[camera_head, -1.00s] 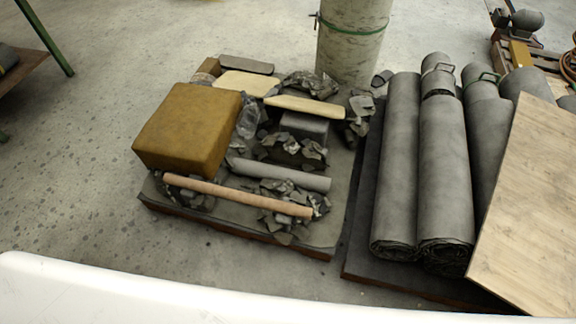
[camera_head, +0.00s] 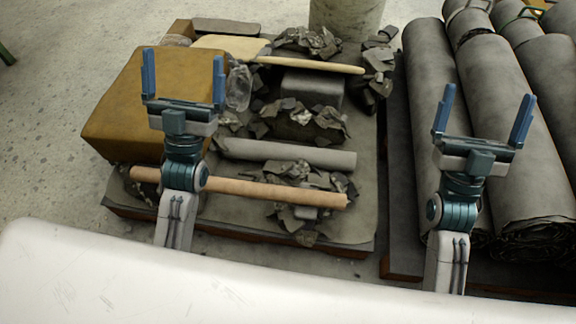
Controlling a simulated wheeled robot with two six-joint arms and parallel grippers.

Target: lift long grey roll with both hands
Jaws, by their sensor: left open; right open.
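A long grey roll (camera_head: 285,154) lies across a low pallet in the middle of the view, on or among dark rubble. A thinner tan roll (camera_head: 270,190) lies in front of it, partly hidden by my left arm. My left gripper (camera_head: 184,74) is open and empty, its blue fingers pointing away from me, in front of the brown block and left of the grey roll's left end. My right gripper (camera_head: 483,108) is open and empty, well right of the grey roll's right end, in front of the large dark grey rolls. Neither gripper appears to touch the grey roll.
The brown block (camera_head: 150,105) stands on the pallet's left. Dark rubble (camera_head: 300,122) lies behind the grey roll. Large grey sheet rolls (camera_head: 440,120) fill a second pallet at right. A pale column (camera_head: 345,20) stands behind. A white surface (camera_head: 150,280) spans the front.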

